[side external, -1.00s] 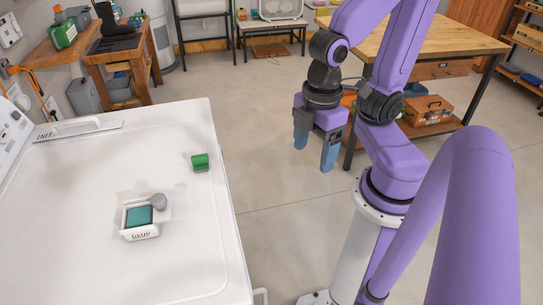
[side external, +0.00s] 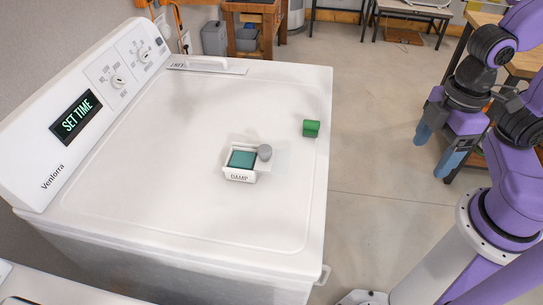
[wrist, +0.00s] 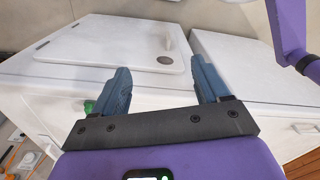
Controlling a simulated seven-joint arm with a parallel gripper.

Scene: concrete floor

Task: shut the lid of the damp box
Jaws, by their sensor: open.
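The damp box (side external: 239,177) is a small white box labelled DAMP on the white machine's top in the side view. Its teal inside (side external: 242,159) shows, so its top is open. A grey round knob (side external: 264,152) sits at its right on a small white piece, perhaps the lid; I cannot tell how it is joined. My gripper (side external: 436,150) is open and empty, with blue fingers pointing down, off to the right of the machine over the floor. The wrist view shows the spread fingers (wrist: 160,75) with nothing between them. I cannot make out the damp box there.
The white machine top (side external: 180,180) is mostly clear. A green block (side external: 311,128) lies near its right edge, behind and right of the box. A control panel (side external: 100,100) rises at the left. A wooden workbench (side external: 525,60) stands behind my arm.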

